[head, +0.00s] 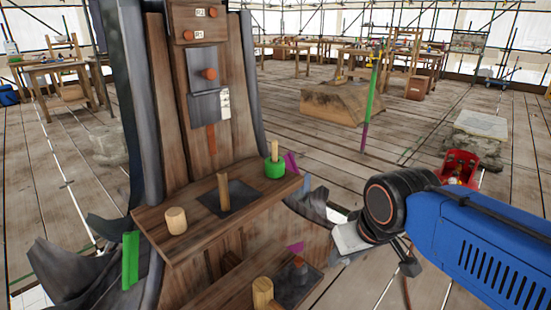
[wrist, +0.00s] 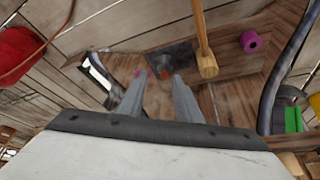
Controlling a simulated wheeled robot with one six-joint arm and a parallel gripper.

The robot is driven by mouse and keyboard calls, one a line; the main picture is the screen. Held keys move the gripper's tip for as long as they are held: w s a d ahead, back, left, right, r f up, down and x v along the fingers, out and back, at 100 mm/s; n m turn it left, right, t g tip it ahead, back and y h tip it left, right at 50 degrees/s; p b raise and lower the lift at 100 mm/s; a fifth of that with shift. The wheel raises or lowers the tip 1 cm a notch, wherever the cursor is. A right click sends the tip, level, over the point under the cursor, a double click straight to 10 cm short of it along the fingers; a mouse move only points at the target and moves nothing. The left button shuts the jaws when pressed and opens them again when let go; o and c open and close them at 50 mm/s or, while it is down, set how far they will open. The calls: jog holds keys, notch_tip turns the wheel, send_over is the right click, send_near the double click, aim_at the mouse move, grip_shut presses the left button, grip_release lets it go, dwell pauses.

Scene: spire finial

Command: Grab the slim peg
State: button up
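A slim wooden peg (head: 223,188) stands upright on a dark square plate on the wooden ledge in the head view. Another thin wooden peg (head: 275,148) stands in a green ring (head: 275,169) at the ledge's right end. A thicker, short wooden peg (head: 176,221) stands at the ledge's left. In the wrist view my gripper (wrist: 159,77) has its two fingers apart, with nothing held between them. In the head view my arm is right of the ledge, and the gripper is clear of the pegs.
The ledge (head: 160,243) juts from a tall wooden panel. A lower shelf bears another thick peg (head: 262,291) and a grey piece. A red bucket (head: 459,168) stands at the right. The wrist view shows a wooden shaft (wrist: 202,35) and purple cylinder (wrist: 250,41).

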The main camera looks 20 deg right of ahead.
jog(key=shift+w+d, duration=0.15)
jog(key=shift+w, duration=0.15)
jog(key=shift+o, duration=0.5)
notch_tip(320, 180, up, 31)
jog(key=m+g, duration=0.5)
jog(key=m, duration=1)
send_over(275, 146)
jog(key=f, duration=1.1)
jog(key=shift+w+f, duration=0.25)
jog(key=shift+f, duration=0.1)
jog(key=shift+w+f, duration=0.2)
jog(key=shift+f, duration=2.6)
